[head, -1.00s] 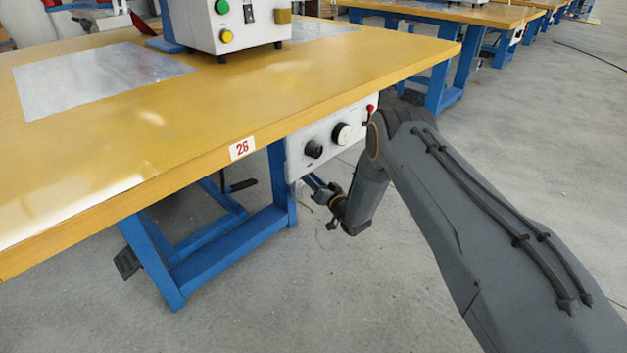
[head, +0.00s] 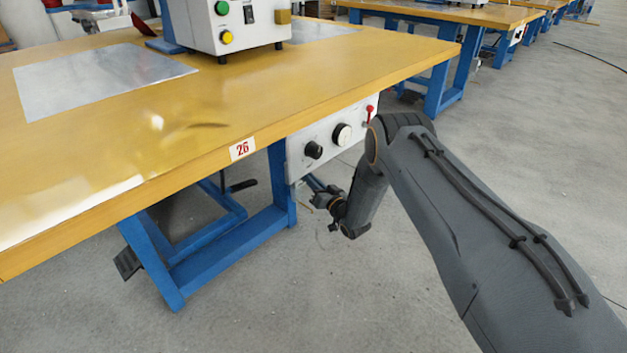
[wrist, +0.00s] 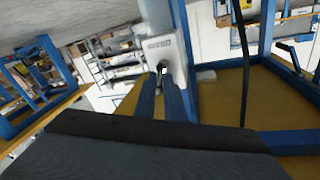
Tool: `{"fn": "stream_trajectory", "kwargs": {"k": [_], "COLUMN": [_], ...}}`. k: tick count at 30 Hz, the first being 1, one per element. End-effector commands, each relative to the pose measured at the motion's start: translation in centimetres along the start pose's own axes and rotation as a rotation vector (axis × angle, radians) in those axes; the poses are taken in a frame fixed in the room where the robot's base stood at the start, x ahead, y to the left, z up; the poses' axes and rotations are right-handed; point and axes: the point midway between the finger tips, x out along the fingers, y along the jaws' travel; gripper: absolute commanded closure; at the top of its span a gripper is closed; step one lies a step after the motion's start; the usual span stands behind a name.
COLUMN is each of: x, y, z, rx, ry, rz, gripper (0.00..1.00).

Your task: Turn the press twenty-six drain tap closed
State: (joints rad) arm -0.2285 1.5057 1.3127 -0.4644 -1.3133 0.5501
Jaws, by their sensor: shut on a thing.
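The drain tap (wrist: 161,69) shows in the wrist view as a small dark piece between my fingertips, in front of a pale plate with a label (wrist: 159,44). My gripper (wrist: 161,82) is shut on it, and the fingers hide most of it. The angle of the tap's handle is too small to tell. In the head view my gripper (head: 310,182) is low under the white control panel (head: 325,138) of the table marked 26 (head: 243,149). The tap cannot be made out there.
The panel carries a black knob (head: 313,150), a round dial (head: 342,133) and a red-topped lever (head: 369,113) close to my arm. A blue table leg (head: 282,185) stands left of my gripper. The floor to the right is open.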

Motion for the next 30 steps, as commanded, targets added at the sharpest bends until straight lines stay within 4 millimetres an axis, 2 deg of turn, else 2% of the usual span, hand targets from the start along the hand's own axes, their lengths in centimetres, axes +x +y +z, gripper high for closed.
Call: {"fn": "stream_trajectory", "kwargs": {"k": [15,30], "x": [0.3,0.3], "y": [-0.9,-1.2], "z": [-0.2,-0.1], "rx": [-0.337,-0.424], "ry": [0.077,0.095], "rz": [-0.047,-0.061], "gripper": [1.00,1.00]}}
